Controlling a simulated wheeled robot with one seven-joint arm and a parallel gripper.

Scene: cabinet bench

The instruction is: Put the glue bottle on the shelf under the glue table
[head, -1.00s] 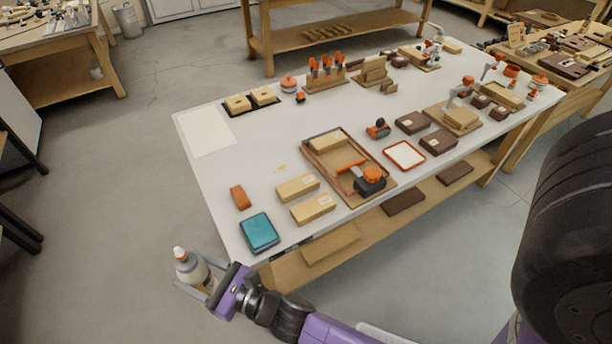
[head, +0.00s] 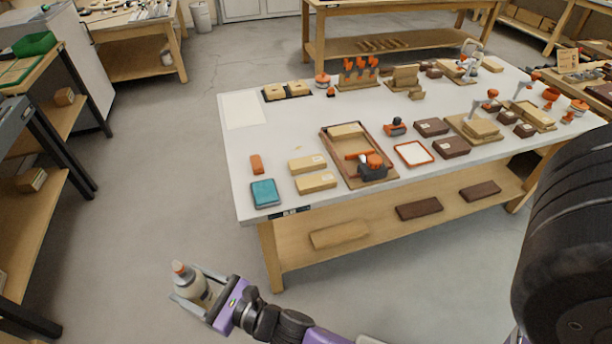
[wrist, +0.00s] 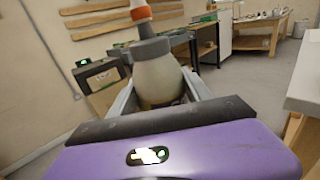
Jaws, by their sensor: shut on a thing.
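The glue bottle (head: 193,284) is pale with a grey collar and an orange-tipped nozzle. My gripper (head: 203,291) is shut on it and holds it roughly upright over the floor, left of and in front of the table. In the wrist view the bottle (wrist: 157,72) stands between the two fingers, its lower part partly hidden. The white-topped table (head: 275,135) has a wooden lower shelf (head: 385,227). On that shelf lie a light wood block (head: 339,235) and two dark brown blocks (head: 419,209). I cannot tell whether this is the glue table.
The tabletop holds a teal pad (head: 265,193), light blocks (head: 316,183), a wooden tray (head: 349,180) and several tools. A bench with shelves (head: 60,120) stands at the left. Open floor (head: 150,190) lies between it and the table. A large black wheel-like shape fills the right edge.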

